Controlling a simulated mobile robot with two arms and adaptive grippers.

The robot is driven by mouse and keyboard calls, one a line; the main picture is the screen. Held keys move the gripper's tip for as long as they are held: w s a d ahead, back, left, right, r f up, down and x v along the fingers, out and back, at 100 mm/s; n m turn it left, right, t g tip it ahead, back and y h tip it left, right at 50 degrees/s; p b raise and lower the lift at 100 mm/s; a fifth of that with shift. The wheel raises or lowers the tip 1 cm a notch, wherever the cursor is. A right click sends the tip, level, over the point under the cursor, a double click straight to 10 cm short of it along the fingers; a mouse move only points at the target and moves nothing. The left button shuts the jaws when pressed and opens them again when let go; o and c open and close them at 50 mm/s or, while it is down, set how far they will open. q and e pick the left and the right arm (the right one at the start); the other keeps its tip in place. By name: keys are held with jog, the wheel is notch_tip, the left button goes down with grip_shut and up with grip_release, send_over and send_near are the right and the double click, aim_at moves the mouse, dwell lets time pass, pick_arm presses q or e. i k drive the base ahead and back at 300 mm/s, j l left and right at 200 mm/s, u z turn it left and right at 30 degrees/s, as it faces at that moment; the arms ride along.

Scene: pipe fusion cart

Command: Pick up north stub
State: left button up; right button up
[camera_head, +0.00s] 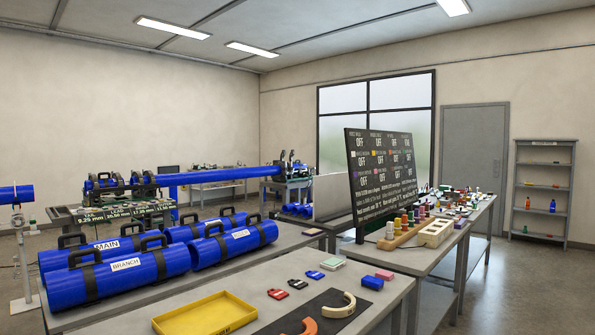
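Several blue pipe pieces with black straps and handles lie on a grey table at the left. The front left one, labelled BRANCH (165,264), is nearest. One labelled MAIN (75,256) lies behind it, partly hidden. A third piece (205,252) with a small white label lies to their right, and another piece (182,234) is partly hidden behind it. I cannot read the labels on these two, so I cannot tell which piece is the north stub. Neither of my grippers is in view.
A yellow tray (242,312) and small coloured blocks sit on the front table (345,287). A dark display board (381,180) stands right of centre beside a rack of coloured pegs. A long blue pipe (222,177) runs across the back. Open floor lies at the right.

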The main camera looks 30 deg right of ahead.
aim_at(298, 166)
jog(key=i+l+z, duration=0.25)
jog(key=l+z, duration=0.2)
jog(key=i+l+z, duration=0.65)
jog(key=z, duration=0.15)
jog(key=i+l+z, duration=0.65)
jog(key=z, duration=0.15)
jog(key=i+z, duration=0.35)
jog(key=i, duration=9.1)
jog(key=l+z, duration=0.05)
jog(key=l, duration=0.4)
